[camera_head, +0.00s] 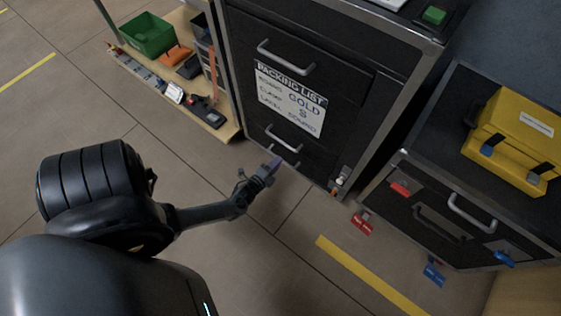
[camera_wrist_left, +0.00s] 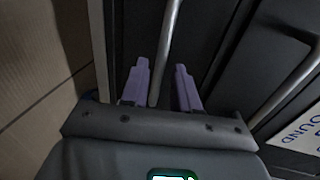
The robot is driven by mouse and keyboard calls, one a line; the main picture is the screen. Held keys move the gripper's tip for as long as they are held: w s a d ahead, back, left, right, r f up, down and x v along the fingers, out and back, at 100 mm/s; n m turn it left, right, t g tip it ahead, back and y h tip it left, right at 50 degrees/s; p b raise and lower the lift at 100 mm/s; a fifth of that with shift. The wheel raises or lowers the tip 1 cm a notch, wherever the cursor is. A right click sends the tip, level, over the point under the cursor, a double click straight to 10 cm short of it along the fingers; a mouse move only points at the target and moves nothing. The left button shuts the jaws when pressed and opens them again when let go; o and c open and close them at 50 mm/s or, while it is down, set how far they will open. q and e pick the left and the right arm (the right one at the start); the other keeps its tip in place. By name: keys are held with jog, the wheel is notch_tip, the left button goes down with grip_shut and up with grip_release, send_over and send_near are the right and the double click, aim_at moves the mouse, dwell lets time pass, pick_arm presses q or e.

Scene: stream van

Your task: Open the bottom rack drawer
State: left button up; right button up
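The black rack (camera_head: 240,40) with metal edges stands upright in the middle of the head view. It has drawers with silver bar handles: an upper one (camera_head: 285,58), a middle one (camera_head: 283,138) and a bottom one, partly hidden behind my left gripper. The drawer fronts look flush. My left gripper (camera_head: 272,166) is low at the rack's front. In the left wrist view, its two purple fingers (camera_wrist_left: 163,88) are apart, with the bottom handle's bar (camera_wrist_left: 168,45) running between them. I cannot tell whether either finger touches the bar. My right gripper is not in view.
A packing list (camera_head: 290,98) is on the rack's front. At right, a lower cabinet (camera_head: 425,205) bears a yellow case (camera_head: 515,140). Red and blue tags hang there. A low shelf with a green bin (camera_head: 148,34) stands at left. The floor in front is clear.

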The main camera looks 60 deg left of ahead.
pick_arm(q)
jog(key=shift+b+x, duration=0.65)
jog(key=shift+x, duration=0.95)
grip_shut()
